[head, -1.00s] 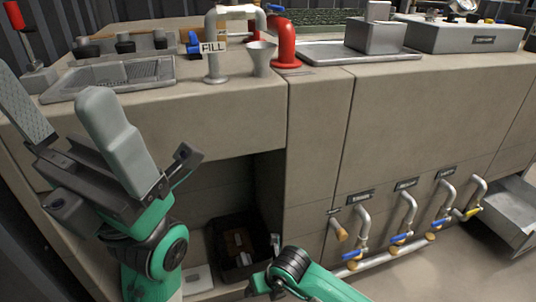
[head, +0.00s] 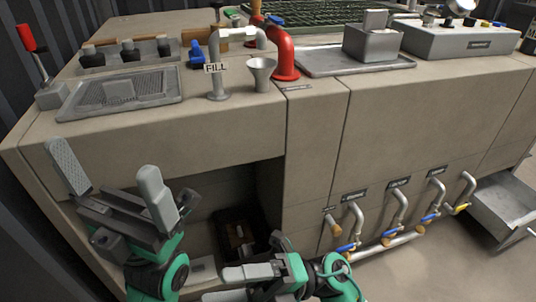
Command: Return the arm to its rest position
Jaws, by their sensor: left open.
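My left gripper (head: 106,172) is open and empty at the lower left. Its two pale fingers point up and stand wide apart, in front of the beige counter's front face. My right gripper (head: 238,283) shows at the bottom middle, pointing left, partly cut off by the lower edge of the picture. I see its pale fingers, but how far apart they are is not clear. I see nothing held in it. It is in front of the open recess below the counter.
The beige counter (head: 200,125) fills the middle, with a FILL pipe (head: 215,80), a funnel (head: 261,75) and a red pipe (head: 285,55) on top. A dark bin (head: 250,222) sits in the recess. Valve pipes (head: 398,205) stick out at the right. Floor is clear at the lower right.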

